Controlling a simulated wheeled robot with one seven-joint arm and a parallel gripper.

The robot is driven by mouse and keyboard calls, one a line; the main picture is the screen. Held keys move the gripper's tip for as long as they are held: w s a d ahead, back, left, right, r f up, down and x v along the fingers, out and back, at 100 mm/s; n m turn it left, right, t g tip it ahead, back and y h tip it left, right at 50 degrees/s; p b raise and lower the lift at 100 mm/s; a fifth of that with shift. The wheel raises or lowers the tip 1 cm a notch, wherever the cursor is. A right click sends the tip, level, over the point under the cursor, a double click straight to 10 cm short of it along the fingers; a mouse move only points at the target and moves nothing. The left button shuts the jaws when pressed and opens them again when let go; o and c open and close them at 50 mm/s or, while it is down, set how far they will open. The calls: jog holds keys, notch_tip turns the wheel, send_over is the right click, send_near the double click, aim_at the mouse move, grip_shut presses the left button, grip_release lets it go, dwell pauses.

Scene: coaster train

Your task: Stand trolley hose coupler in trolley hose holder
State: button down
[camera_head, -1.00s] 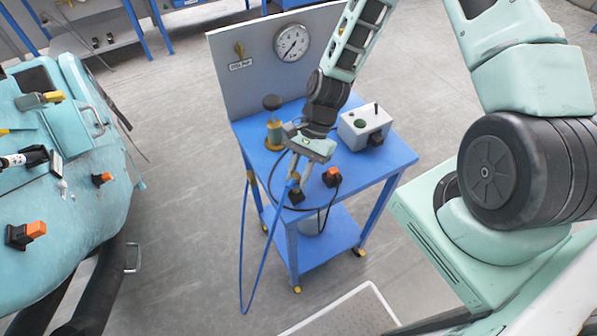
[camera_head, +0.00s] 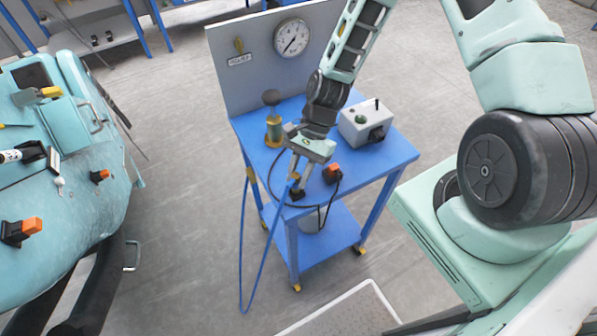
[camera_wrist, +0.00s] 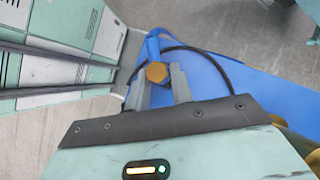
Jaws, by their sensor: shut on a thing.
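My gripper (camera_head: 296,177) points down over the near left part of the blue trolley top. It is shut on the trolley hose coupler, whose brass hex part (camera_wrist: 156,73) shows between the fingertips in the wrist view. A blue hose (camera_head: 243,245) runs from the coupler over the trolley edge and hangs in a loop. A small black block (camera_head: 297,195), which looks like the trolley hose holder, sits on the trolley top right below the fingertips. The fingers partly hide the coupler, and I cannot tell whether it is inside the holder or just above it.
An orange-and-black connector (camera_head: 332,174) with a black cable stands just right of the gripper. A brass fitting with a dark knob (camera_head: 272,122) and a grey box (camera_head: 365,124) stand farther back. A panel with a gauge (camera_head: 292,38) rises behind. A teal machine (camera_head: 75,165) is at left.

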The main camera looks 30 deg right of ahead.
jog(key=shift+f+b, duration=0.35)
jog(key=shift+f, duration=0.25)
jog(key=c, duration=1.1)
grip_release()
jog(key=shift+c, duration=0.2)
jog(key=b+v, duration=0.3)
jog(key=v, duration=1.4)
jog(key=shift+r, duration=0.2)
jog(key=shift+w, duration=0.1)
